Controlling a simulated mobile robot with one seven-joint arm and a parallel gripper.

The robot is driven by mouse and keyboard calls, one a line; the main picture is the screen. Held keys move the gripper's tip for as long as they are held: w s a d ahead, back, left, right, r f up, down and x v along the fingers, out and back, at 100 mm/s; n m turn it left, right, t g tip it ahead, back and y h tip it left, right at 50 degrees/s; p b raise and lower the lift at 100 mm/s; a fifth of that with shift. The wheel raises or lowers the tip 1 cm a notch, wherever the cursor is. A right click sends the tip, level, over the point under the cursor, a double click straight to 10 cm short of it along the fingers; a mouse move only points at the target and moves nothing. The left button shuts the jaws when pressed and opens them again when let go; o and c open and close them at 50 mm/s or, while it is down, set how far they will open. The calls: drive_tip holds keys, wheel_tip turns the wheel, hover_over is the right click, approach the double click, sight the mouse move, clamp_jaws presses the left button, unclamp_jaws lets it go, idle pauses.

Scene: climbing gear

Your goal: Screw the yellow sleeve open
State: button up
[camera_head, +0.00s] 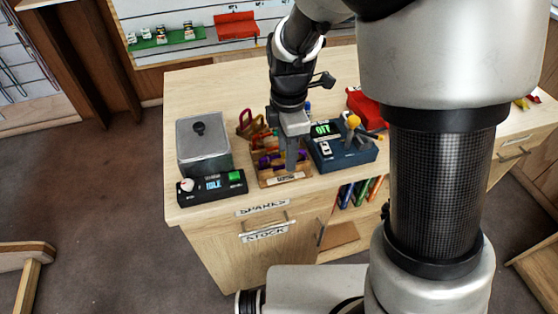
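My gripper (290,168) points down over a wooden tray (286,180) on the counter. I see it edge-on, so its opening between the fingers does not show. My gripper covers part of the tray. I cannot make out a yellow sleeve on any of these pieces; they are too small or hidden.
A grey lidded metal box (204,150) and a black control panel (213,186) stand left of the tray. A dark blue device (345,155) with a yellow ball (353,121) stands close on the right. A red case (364,106) lies behind it. The counter's back left is clear.

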drive_tip(key=shift+f+b, duration=1.15)
drive_tip(key=shift+f, duration=0.25)
drive_tip(key=shift+w+a, duration=0.2)
drive_tip(key=shift+w, duration=0.5)
drive_tip(key=shift+a+r+p, duration=0.1)
drive_tip(key=shift+r+p, duration=0.95)
drive_tip(key=shift+r, duration=0.45)
